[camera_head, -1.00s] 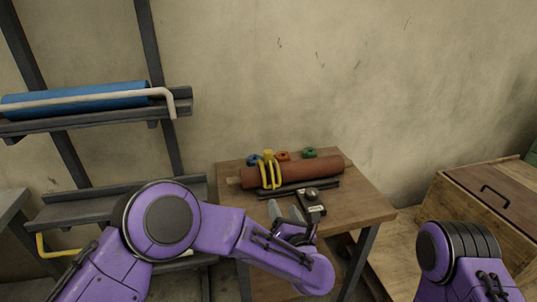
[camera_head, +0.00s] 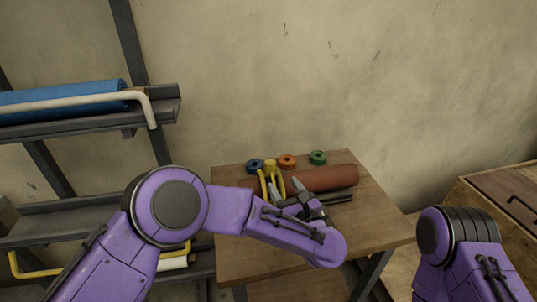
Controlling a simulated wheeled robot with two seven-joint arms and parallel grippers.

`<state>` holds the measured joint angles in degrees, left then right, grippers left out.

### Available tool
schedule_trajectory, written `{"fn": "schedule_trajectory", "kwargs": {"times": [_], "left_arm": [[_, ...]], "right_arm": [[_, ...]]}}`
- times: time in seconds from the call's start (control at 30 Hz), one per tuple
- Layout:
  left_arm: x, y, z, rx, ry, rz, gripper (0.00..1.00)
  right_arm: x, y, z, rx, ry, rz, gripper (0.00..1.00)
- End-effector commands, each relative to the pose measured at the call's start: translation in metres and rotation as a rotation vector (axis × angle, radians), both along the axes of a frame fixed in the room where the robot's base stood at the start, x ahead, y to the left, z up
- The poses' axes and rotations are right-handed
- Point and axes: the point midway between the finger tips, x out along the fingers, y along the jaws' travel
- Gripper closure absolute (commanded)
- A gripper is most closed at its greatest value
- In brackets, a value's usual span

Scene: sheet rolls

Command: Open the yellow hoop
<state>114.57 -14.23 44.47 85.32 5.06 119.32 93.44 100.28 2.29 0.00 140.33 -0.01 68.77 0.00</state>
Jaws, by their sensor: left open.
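A yellow hoop (camera_head: 263,187) stands around the left part of a red-brown roll (camera_head: 330,178) on the wooden table (camera_head: 375,220). It has thin curved bars and a yellow block on top at the back. My left gripper (camera_head: 286,188) is open in front of the roll, its light grey fingertips pointing toward the hoop. One fingertip overlaps the hoop in the picture; I cannot tell whether they touch. The gripper and arm hide part of the hoop and roll. My right gripper is out of view; only part of my right arm shows at the lower right.
Blue (camera_head: 255,166), orange (camera_head: 287,161) and green (camera_head: 318,157) rings lie behind the roll. Dark rods (camera_head: 343,197) lie in front of it. A rack on the left holds a blue roll (camera_head: 62,97) behind a white bar (camera_head: 70,101); a yellow bar (camera_head: 28,273) is lower down. A wooden box (camera_head: 505,190) stands right.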

Motion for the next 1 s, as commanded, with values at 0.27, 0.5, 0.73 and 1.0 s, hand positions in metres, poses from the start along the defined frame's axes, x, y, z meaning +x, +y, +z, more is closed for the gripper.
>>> {"fn": "schedule_trajectory", "kwargs": {"times": [0.27, 0.5, 0.73, 1.0], "left_arm": [[0.028, 0.024, 0.003, 0.0, 0.001, 0.018, 0.41], [0.075, 0.051, 0.002, 0.001, 0.001, 0.023, 0.41], [0.093, 0.057, -0.001, 0.002, 0.001, 0.016, 0.41], [0.094, 0.057, -0.001, 0.002, 0.001, 0.015, 0.57]], "right_arm": [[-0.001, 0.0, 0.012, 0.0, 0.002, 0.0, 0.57], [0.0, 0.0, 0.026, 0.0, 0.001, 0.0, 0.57], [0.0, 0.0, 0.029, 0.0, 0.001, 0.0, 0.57], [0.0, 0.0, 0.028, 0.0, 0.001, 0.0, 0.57]]}}
